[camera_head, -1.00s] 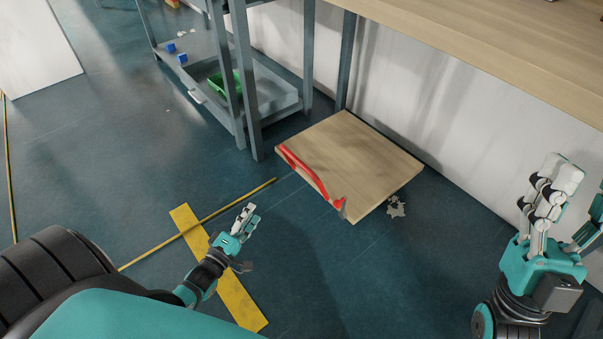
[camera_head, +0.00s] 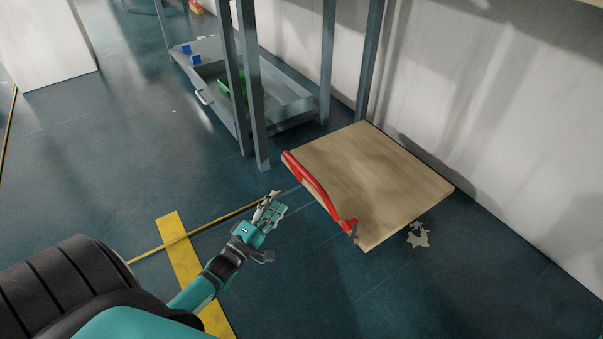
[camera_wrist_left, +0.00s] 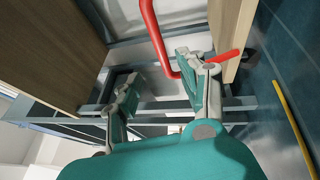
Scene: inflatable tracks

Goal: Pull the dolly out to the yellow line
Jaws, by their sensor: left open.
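The dolly (camera_head: 375,180) is a flat wooden platform on the floor beside the white wall. A red bar handle (camera_head: 318,192) runs along its near left edge. In the left wrist view the handle (camera_wrist_left: 152,30) passes close to the fingers. My left gripper (camera_head: 272,208) is open and empty, just left of the handle and apart from it in the head view. In the wrist view its fingers (camera_wrist_left: 160,92) are spread. The wide yellow line (camera_head: 181,252) lies on the floor left of the dolly, partly hidden behind my left arm. My right gripper is out of view.
A grey metal shelf (camera_head: 262,110) with a green bin (camera_head: 232,84) and blue blocks (camera_head: 196,59) stands behind the dolly to the left. A thin yellow line (camera_head: 205,227) crosses the wide one. The floor between dolly and wide line is clear.

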